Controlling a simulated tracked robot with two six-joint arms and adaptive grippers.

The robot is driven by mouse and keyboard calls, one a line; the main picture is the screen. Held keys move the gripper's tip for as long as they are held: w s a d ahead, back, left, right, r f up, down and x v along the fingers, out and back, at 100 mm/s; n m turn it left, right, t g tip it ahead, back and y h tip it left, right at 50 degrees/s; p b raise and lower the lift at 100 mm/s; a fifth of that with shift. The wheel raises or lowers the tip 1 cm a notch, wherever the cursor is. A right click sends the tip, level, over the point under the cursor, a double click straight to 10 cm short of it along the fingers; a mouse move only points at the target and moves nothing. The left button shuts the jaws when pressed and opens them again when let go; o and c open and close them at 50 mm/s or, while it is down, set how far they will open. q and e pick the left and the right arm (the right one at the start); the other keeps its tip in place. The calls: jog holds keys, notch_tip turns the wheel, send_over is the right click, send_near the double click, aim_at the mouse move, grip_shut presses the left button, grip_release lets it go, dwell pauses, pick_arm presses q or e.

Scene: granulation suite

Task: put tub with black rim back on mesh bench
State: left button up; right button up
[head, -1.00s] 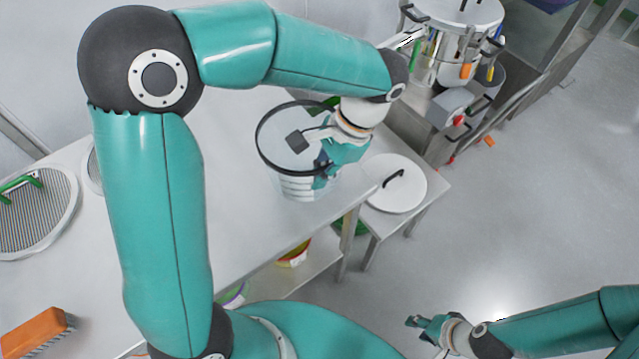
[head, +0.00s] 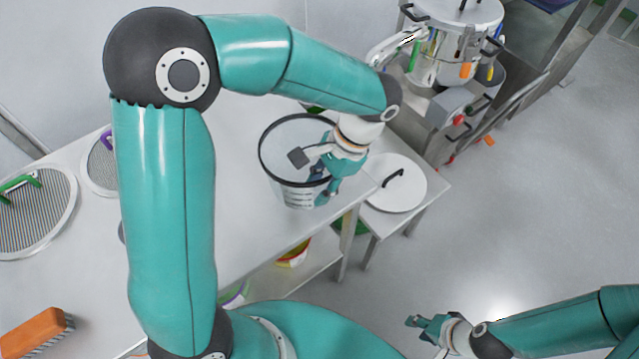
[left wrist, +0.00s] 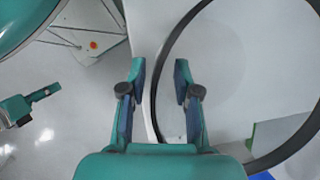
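The white tub with a black rim (head: 297,195) appears upright on the right end of the pale bench (head: 245,220), near its front edge. Its rim also shows as a large black arc in the left wrist view (left wrist: 165,60). My left gripper (head: 322,172) is at the tub's right side. In the left wrist view its two fingers (left wrist: 160,85) stand apart, one on each side of the rim, with gaps visible. The gripper hides part of the tub's right side. My right gripper (head: 424,328) is empty, fingers apart, over the floor at lower right.
Round mesh sieves (head: 35,215) lie at the bench's left, and an orange brush (head: 35,332) at its front left. A small table with a white lid (head: 398,185) stands right of the bench. A steel vessel (head: 440,65) is behind it. Coloured tubs (head: 293,254) sit below the bench.

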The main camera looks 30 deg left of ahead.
pick_arm(q)
jog(key=v, duration=1.2)
jog(key=shift+r, duration=0.1)
